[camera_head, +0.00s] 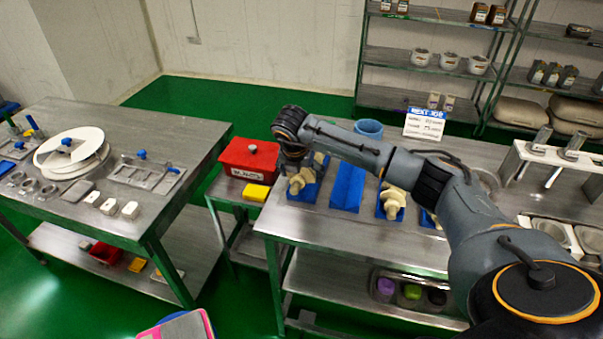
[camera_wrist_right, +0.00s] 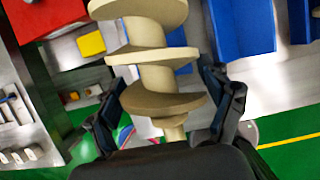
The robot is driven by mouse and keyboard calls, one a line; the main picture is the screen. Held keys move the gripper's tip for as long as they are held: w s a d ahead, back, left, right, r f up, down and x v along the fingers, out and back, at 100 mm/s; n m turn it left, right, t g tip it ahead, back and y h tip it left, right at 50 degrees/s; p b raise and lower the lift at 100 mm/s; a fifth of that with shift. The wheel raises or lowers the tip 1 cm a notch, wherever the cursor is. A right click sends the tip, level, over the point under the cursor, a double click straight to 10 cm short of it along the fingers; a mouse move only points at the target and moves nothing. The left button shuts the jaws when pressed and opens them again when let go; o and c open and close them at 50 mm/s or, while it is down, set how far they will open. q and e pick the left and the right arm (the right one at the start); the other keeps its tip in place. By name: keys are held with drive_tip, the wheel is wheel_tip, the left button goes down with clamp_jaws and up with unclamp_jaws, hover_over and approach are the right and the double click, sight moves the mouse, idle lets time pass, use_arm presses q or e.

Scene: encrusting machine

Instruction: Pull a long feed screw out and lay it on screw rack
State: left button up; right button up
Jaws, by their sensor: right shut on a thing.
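A cream feed screw (camera_head: 299,182) is at the left end of the metal table, over the leftmost blue block (camera_head: 311,192). My right gripper (camera_wrist_right: 166,88) is shut on this feed screw (camera_wrist_right: 150,45), with one finger on each side of its lower shaft. In the head view my right wrist hides most of the gripper. I cannot tell whether the screw touches the block. Another cream screw (camera_head: 393,201) sits on a blue block to the right, and the blue block between them (camera_head: 345,195) looks empty. My left gripper is not in view.
A red box (camera_head: 248,160) and a yellow block (camera_head: 256,192) stand left of the metal table (camera_head: 350,238). A blue container (camera_head: 369,129) and a sign (camera_head: 424,124) stand behind my arm. A second table (camera_head: 130,215) with machine parts is at the left, across a green floor gap.

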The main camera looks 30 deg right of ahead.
sight(298, 177)
drive_tip(key=shift+f+b, duration=1.55)
drive_tip(key=shift+f, duration=0.35)
drive_tip(key=shift+r, duration=0.1)
drive_tip(key=o, duration=1.6)
drive_tip(key=shift+c, duration=0.2)
drive_tip(key=shift+p+v, duration=2.4)
drive_tip(key=shift+v, duration=1.35)
